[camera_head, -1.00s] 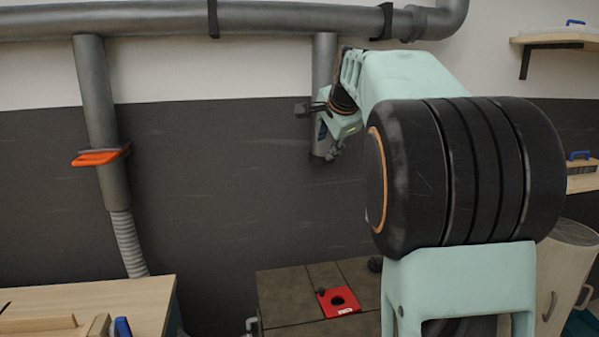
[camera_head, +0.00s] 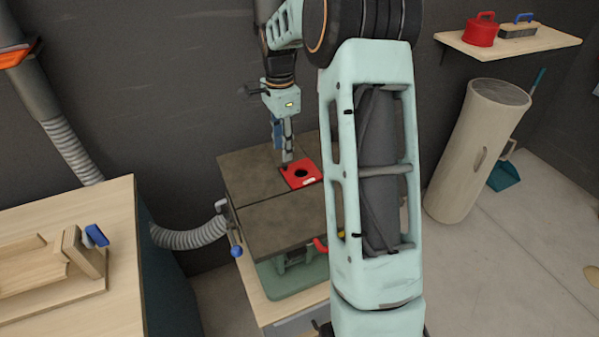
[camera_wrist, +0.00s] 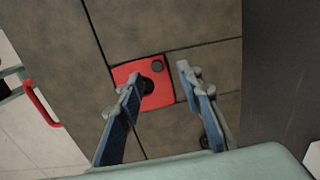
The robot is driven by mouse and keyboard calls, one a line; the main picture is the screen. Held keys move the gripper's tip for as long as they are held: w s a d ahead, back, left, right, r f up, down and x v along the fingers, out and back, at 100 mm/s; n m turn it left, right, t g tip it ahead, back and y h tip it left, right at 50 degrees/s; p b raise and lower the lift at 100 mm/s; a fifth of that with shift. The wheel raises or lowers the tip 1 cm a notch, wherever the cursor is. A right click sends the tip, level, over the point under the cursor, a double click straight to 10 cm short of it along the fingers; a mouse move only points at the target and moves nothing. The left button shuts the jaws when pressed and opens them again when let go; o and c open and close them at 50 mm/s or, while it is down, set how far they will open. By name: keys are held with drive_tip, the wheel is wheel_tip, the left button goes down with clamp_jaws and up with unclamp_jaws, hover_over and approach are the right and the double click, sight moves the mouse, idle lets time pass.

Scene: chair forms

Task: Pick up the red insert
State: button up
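The red insert (camera_head: 288,174) is a flat red square plate with a dark round hole, lying in the top of the machine table (camera_head: 245,171). In the wrist view the insert (camera_wrist: 160,98) also shows a dark round knob near its far edge. My gripper (camera_head: 287,157) points down above the table, close to the insert's far left edge in the head view. I cannot tell the exact height.
A dark wall (camera_head: 150,90) stands close behind the table. A grey hose (camera_head: 190,236) and a blue-knobbed handle are at the table's left. A wooden bench (camera_head: 120,260) is further left. A red handle (camera_wrist: 41,104) shows in the wrist view.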

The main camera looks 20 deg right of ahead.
sight(284, 164)
drive_tip(key=f, duration=0.4)
drive_tip(key=shift+s+p, duration=0.3)
drive_tip(key=shift+w+f, duration=0.1)
drive_tip(key=shift+f, duration=0.3)
clamp_jaws()
